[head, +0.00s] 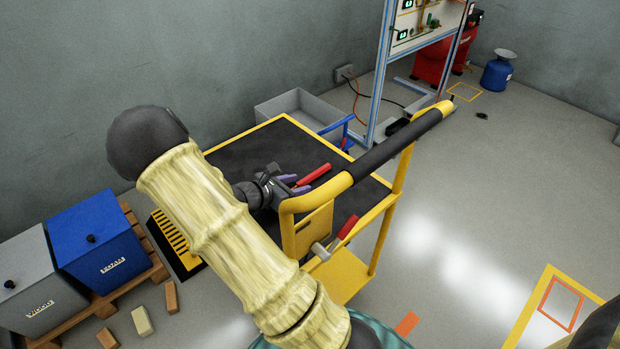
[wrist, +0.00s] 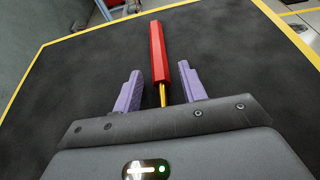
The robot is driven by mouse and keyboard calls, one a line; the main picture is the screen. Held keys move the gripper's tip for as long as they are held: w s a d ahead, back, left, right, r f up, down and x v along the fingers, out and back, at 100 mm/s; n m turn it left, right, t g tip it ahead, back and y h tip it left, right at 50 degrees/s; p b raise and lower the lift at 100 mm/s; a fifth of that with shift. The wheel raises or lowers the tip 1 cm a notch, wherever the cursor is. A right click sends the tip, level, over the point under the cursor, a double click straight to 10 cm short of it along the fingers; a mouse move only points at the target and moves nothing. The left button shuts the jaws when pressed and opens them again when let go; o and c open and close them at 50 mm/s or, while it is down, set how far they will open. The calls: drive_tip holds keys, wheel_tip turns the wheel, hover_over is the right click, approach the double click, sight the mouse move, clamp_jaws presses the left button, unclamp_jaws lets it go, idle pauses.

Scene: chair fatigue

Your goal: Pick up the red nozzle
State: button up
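The red nozzle (head: 314,175) lies on the black top of a yellow-edged cart (head: 262,150). In the wrist view the nozzle (wrist: 159,52) is a long red bar with a thin brass-coloured tip pointing toward my gripper. My gripper (wrist: 158,92) is open, with its two purple fingers apart. The brass tip lies between the fingers, and the red body reaches out beyond them. No contact between fingers and nozzle shows. In the head view my gripper (head: 290,184) is low over the cart top, just left of the nozzle.
The cart's yellow handle with black grip (head: 390,146) rises close to the right of my gripper. A red-handled part (head: 346,228) is on the handle side. A grey bin (head: 297,108) stands behind the cart. Blue and grey boxes (head: 97,240) sit on a pallet at left.

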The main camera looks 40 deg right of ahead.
clamp_jaws()
drive_tip(key=shift+r, duration=0.1)
wheel_tip(320, 180, up, 10)
drive_tip(key=p, duration=0.4)
idle(0.4)
